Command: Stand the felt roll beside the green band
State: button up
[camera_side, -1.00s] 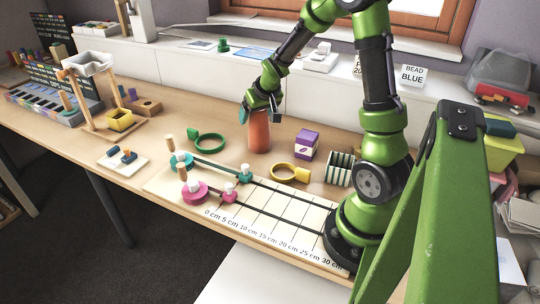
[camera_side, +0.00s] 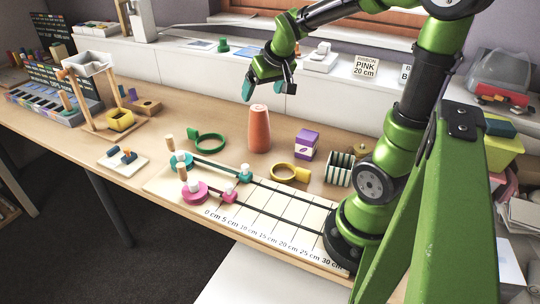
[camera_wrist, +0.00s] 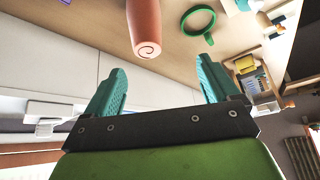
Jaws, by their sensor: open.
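The felt roll (camera_side: 259,130) is an orange-brown cylinder standing upright on the table, with the purple box to its right. In the wrist view, the spiral end of the felt roll (camera_wrist: 146,40) shows, apart from the fingers. The green band (camera_side: 209,142) is a ring lying on the table to the left of the roll, with a gap between them; the green band also shows in the wrist view (camera_wrist: 199,20). My gripper (camera_side: 267,90) is open and empty, above and behind the roll. Its teal fingers (camera_wrist: 160,88) have nothing between them.
A purple box (camera_side: 307,144) and a yellow band (camera_side: 289,173) are right of the roll. A striped holder (camera_side: 339,169) stands farther right. The measuring board (camera_side: 270,212) with pink and teal spools lies in front. A wooden stand (camera_side: 97,92) is at left.

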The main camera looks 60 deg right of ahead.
jog(key=s+a+r+n+t+y, duration=0.1)
jog(key=s+a, duration=0.3)
jog(key=a, duration=0.6)
jog(key=s+a+r+n+t+y, duration=0.1)
jog(key=s+a+y, duration=0.3)
jog(key=a, duration=0.6)
jog(key=shift+s+r+n, duration=0.3)
jog(key=shift+s+r, duration=0.25)
jog(key=shift+r, duration=0.2)
jog(key=shift+o, duration=0.3)
